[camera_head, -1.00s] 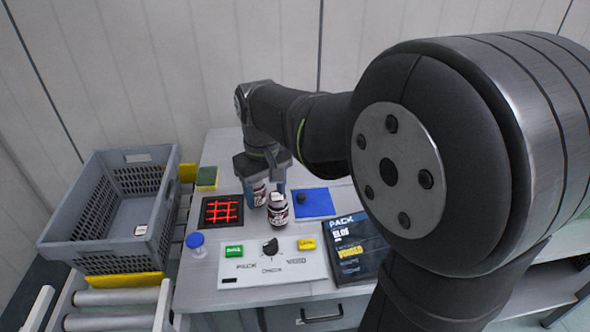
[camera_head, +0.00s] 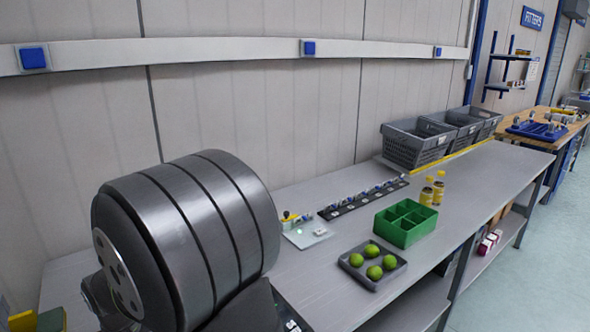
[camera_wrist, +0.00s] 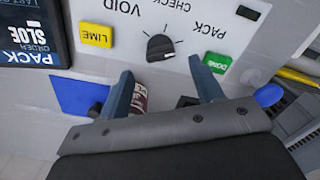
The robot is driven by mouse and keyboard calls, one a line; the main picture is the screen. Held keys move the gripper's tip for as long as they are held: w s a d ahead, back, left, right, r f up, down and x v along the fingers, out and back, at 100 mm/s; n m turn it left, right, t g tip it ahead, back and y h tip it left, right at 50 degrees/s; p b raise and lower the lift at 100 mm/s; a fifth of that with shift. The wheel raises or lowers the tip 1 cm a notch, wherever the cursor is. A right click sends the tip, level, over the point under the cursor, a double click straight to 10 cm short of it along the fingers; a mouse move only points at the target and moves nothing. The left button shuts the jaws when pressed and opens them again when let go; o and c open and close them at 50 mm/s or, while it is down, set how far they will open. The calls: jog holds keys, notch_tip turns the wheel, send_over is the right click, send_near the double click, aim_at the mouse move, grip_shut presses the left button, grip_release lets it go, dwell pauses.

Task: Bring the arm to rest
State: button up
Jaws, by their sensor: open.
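My gripper (camera_wrist: 161,68) shows in the wrist view with its two blue-grey fingers spread apart. It is open over the worktop. A dark jar with a red and white label (camera_wrist: 139,97) shows between the fingers, close to the left one and partly hidden by the gripper body. I cannot tell whether the finger touches it. The gripper is out of the head view, where a large silver and black joint of my arm fills the lower left.
The wrist view shows a white panel (camera_wrist: 220,18) with a dial (camera_wrist: 160,46), a yellow button (camera_wrist: 96,36), a green button (camera_wrist: 217,62) and a blue mat (camera_wrist: 75,95). The head view shows a bench with a green divided box (camera_head: 405,235), two yellow bottles (camera_head: 427,192) and grey totes (camera_head: 415,145).

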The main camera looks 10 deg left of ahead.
jog(key=shift+f, duration=2.65)
jog(key=shift+r, duration=0.1)
notch_tip(320, 180, up, 18)
notch_tip(320, 180, down, 18)
jog(key=shift+r, duration=0.1)
jog(key=shift+f+n, duration=0.25)
jog(key=shift+n, duration=0.05)
jog(key=n, duration=0.3)
jog(key=shift+r, duration=0.15)
notch_tip(320, 180, up, 17)
notch_tip(320, 180, down, 6)
jog(key=w+m+t, duration=0.1)
jog(key=m, duration=0.2)
jog(key=shift+w+a+f+t+y, duration=0.2)
jog(key=shift+a+f+t+y, duration=0.1)
jog(key=shift+y, duration=0.1)
